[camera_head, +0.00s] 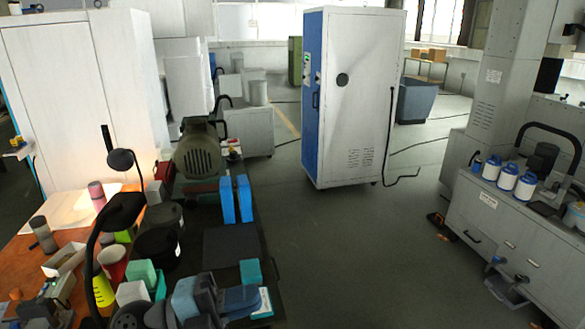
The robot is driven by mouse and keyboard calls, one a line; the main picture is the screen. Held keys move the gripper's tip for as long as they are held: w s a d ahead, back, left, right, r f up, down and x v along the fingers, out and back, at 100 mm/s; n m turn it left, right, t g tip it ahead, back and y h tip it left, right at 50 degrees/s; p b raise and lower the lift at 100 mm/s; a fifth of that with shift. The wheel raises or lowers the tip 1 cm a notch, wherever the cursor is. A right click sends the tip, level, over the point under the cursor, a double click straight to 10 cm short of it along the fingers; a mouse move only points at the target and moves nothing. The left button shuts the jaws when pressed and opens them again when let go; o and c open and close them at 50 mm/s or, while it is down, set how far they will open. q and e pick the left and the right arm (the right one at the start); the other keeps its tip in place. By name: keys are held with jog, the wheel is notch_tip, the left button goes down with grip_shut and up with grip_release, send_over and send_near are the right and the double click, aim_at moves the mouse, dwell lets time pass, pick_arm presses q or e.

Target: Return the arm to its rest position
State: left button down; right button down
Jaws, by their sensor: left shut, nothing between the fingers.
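My left gripper (243,298) is low in the picture, a blue-grey shape above the front end of the dark bench. Its fingers are shut with nothing between them and point to the right. A teal block (250,271) and a white-and-teal booklet (263,303) lie close beside the fingertips; I cannot tell whether they touch. My right gripper is not in view.
A dark bench (232,246) holds a motor (198,150), two blue upright blocks (236,199) and a black pot (158,247). A lamp (121,160) and cups crowd the left. A white-and-blue cabinet (355,100) stands behind. The floor (345,250) right of the bench is clear.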

pick_arm(q)
jog(key=w+a+n+t+y, duration=0.4)
jog(key=a+n+t+y, duration=0.4)
jog(key=n+t, duration=0.85)
jog(key=s+a+f+n+g+y, duration=0.3)
jog(key=a+f+n+g+y, duration=0.2)
jog(key=a+f+n+y, duration=0.55)
jog(key=s+f+n+g, duration=0.2)
jog(key=s+f+g, duration=1.1)
jog(key=s, duration=0.6)
jog(key=w+d+f+t+h, duration=0.1)
jog(key=w+d+f+t, duration=0.1)
jog(key=f, duration=0.5)
jog(key=w+d+f+m+t+h, duration=0.1)
jog(key=w+d+f+t, duration=0.2)
jog(key=f+t, duration=0.3)
jog(key=shift+x, duration=1.05)
